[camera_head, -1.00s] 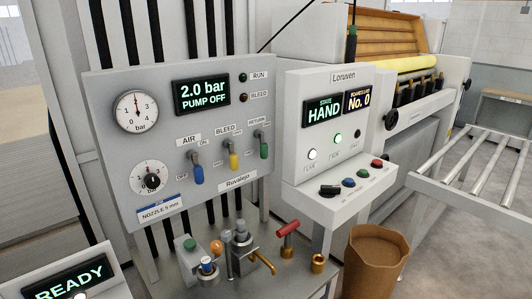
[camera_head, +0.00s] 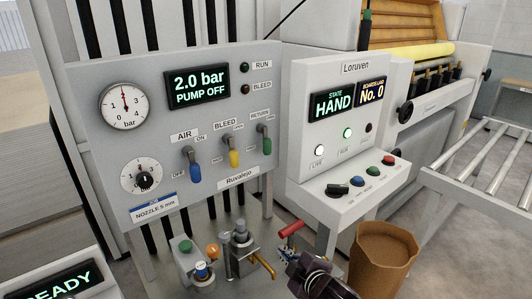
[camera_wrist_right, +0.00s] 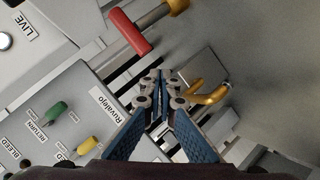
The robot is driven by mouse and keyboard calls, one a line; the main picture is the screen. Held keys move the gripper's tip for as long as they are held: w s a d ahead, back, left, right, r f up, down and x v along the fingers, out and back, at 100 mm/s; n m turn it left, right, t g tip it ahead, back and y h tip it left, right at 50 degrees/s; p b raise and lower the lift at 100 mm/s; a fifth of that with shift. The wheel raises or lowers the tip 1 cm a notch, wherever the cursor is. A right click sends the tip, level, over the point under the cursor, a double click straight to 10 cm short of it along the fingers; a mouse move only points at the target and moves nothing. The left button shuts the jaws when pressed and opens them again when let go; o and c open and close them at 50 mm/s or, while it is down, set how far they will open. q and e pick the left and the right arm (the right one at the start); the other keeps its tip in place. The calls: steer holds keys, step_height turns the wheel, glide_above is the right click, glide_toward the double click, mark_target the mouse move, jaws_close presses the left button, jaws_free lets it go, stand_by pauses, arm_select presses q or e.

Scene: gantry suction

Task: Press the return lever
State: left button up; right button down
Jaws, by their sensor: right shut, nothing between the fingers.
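The return lever (camera_head: 266,144) has a green handle and sits at the right end of the row on the grey panel, under the RETURN label; its handle hangs down. It also shows in the right wrist view (camera_wrist_right: 56,112), to the left of the fingers. My right gripper (camera_head: 286,255) is at the bottom of the head view, below the panel and beside the red-handled valve. In the right wrist view its fingertips (camera_wrist_right: 160,76) are together, with nothing between them, apart from the lever. My left gripper is out of view.
Blue (camera_head: 195,170) and yellow (camera_head: 234,157) levers stand left of the green one. A red handle (camera_head: 291,229) and a brass spout (camera_head: 266,265) are close to my right gripper. A brown bin (camera_head: 383,258) stands at the right.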

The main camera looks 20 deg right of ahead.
mark_target(265, 140)
steer(key=w+r+n+t+y, duration=0.2)
steer(key=w+r+n, duration=0.2)
steer(key=r, duration=0.6)
steer(key=w+r+n+t+y, duration=0.2)
steer(key=w+r+n, duration=0.2)
steer(key=r, duration=0.7)
steer(key=shift+n+t, duration=0.4)
steer(key=shift+n, duration=0.4)
steer(key=shift+w+a, duration=0.1)
steer(key=w+d+p, duration=0.1)
steer(key=w+p, duration=0.4)
steer(key=w, duration=0.6)
steer(key=shift+w, duration=0.25)
steer(key=shift+a+f, duration=0.15)
